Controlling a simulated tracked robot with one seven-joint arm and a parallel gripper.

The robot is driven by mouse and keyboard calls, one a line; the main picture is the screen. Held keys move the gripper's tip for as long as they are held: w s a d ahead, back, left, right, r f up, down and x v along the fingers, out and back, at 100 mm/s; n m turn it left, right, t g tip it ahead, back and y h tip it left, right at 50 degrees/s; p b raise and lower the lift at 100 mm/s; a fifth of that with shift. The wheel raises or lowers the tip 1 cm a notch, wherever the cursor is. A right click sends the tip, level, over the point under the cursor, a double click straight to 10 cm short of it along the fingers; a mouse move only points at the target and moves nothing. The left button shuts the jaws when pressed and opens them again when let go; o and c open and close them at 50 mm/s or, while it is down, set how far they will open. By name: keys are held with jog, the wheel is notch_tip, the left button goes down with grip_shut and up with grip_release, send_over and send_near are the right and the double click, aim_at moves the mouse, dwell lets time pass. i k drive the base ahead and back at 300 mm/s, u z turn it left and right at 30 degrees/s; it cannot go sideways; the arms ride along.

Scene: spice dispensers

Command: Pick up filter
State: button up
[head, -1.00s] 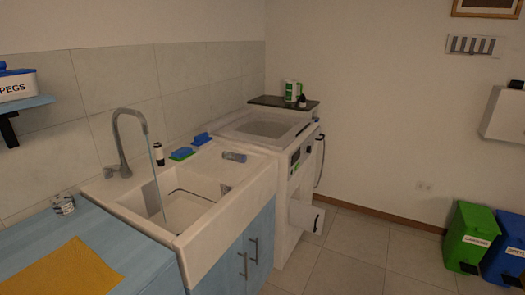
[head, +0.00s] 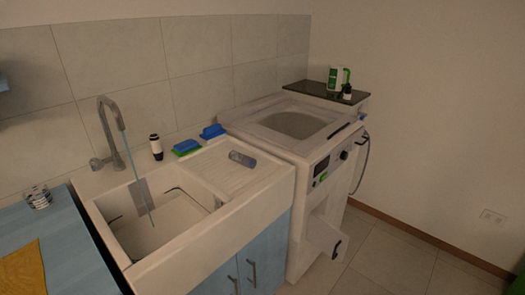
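No thing in view is clearly marked as the filter, and I cannot tell which one it is. In the head view, a small grey-blue, roughly cylindrical object (head: 242,159) lies on the ribbed drainboard (head: 218,168) right of the sink basin. A flat grey rectangular piece (head: 141,194) shows in the white sink (head: 176,226), by the water stream from the tap (head: 107,135). The white washing machine (head: 318,185) stands right of the sink with a low front flap (head: 325,236) open. My gripper is not in view.
Blue and green sponges or brushes (head: 187,147) and a black-and-white bottle (head: 156,147) stand behind the sink. A glass jar (head: 38,197) and yellow cloth (head: 22,270) are on the blue counter (head: 82,250). Tiled floor (head: 400,270) at right is clear.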

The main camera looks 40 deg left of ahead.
aim_at(248, 162)
jog(key=u, duration=0.35)
jog(key=i, duration=1)
jog(key=u, duration=1.15)
jog(key=i, duration=0.75)
jog(key=u, duration=0.45)
jog(key=k, duration=0.8)
jog(key=u, duration=0.2)
jog(key=i, duration=0.85)
jog(key=z, duration=0.05)
